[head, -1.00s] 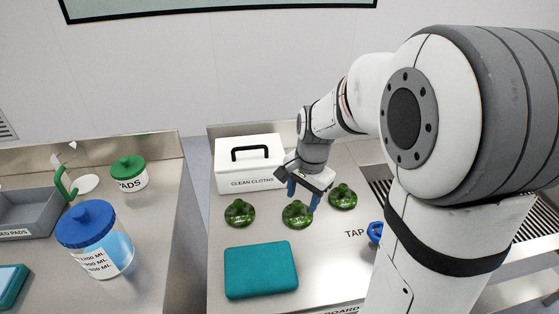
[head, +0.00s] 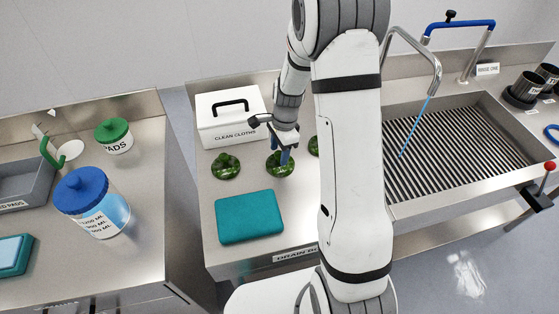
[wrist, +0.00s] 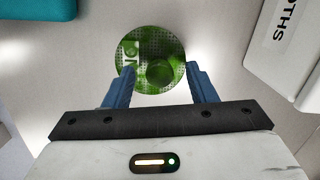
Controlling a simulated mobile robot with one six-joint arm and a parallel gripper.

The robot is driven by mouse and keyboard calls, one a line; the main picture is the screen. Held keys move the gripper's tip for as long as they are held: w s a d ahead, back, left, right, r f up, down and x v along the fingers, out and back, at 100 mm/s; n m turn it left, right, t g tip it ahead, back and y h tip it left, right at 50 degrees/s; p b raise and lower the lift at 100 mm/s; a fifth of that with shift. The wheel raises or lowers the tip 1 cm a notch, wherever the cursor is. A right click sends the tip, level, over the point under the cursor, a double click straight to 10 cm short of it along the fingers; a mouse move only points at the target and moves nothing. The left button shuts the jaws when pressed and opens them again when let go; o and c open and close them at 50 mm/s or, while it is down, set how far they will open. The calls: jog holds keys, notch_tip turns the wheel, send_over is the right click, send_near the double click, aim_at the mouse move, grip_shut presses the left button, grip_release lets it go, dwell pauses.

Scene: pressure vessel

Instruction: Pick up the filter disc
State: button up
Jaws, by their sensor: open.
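Three green discs with raised knobs lie on the steel drain board: a left disc (head: 226,167), a middle disc (head: 276,169) and a right disc (head: 314,146), which my arm partly hides. My gripper (head: 284,156) points down over the middle disc with its blue fingers apart. In the wrist view, my open gripper (wrist: 160,71) has one finger on either side of the near part of a green perforated disc (wrist: 150,47). The disc's round knob sits between the fingers, and pale lettering shows at its left. I cannot tell whether the fingers touch it.
A white clean-cloths box (head: 231,119) stands just behind the discs. A teal folded cloth (head: 249,217) lies in front. A ribbed sink (head: 440,145) with a tap is to the right. A blue-lidded jar (head: 93,204) stands on the separate left bench, across a gap.

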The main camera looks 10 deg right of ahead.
jog(key=shift+a+f, duration=0.2)
jog(key=shift+f, duration=0.6)
grip_shut()
